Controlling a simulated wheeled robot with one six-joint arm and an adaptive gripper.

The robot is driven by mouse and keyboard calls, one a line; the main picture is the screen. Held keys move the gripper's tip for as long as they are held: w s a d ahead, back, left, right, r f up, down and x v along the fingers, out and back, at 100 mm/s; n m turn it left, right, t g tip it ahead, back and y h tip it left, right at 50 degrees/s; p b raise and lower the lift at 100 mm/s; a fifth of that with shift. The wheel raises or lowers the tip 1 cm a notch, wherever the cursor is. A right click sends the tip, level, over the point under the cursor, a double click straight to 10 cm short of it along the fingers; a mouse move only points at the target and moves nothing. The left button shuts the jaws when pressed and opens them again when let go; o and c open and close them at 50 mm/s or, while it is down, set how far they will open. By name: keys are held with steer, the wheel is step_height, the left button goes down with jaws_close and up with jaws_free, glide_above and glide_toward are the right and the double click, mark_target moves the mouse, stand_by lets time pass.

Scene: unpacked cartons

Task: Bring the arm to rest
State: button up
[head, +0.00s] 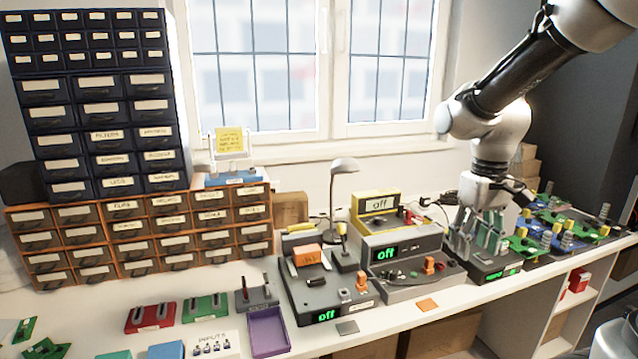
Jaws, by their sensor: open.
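My arm (521,72) reaches in from the upper right and bends down over the right part of the bench. My gripper (481,240) points down at a dark device with a green display (492,268). Its fingers are spread apart. Green upright pieces show between or behind the fingers; I cannot tell whether the fingers touch them or the device. The gripper hides part of the device's top.
Right of the gripper lie several green and blue circuit boards (545,240). Left of it stand grey devices reading "off" (386,254) and a desk lamp (344,205). Drawer cabinets (98,105) fill the left. A purple tray (268,332) lies near the front edge.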

steer(key=s+d+r+m+t, duration=0.1)
steer(key=s+d+r+t, duration=0.1)
steer(key=s, duration=0.4)
steer(key=s+d+r+m+t, duration=0.1)
steer(key=s+d+r+t, duration=0.1)
steer(key=s+r, duration=0.3)
steer(key=shift+s+d+r+t, duration=0.15)
steer(key=shift+s+d+t, duration=0.25)
steer(key=shift+s+d, duration=0.55)
steer(key=shift+s+a, duration=0.25)
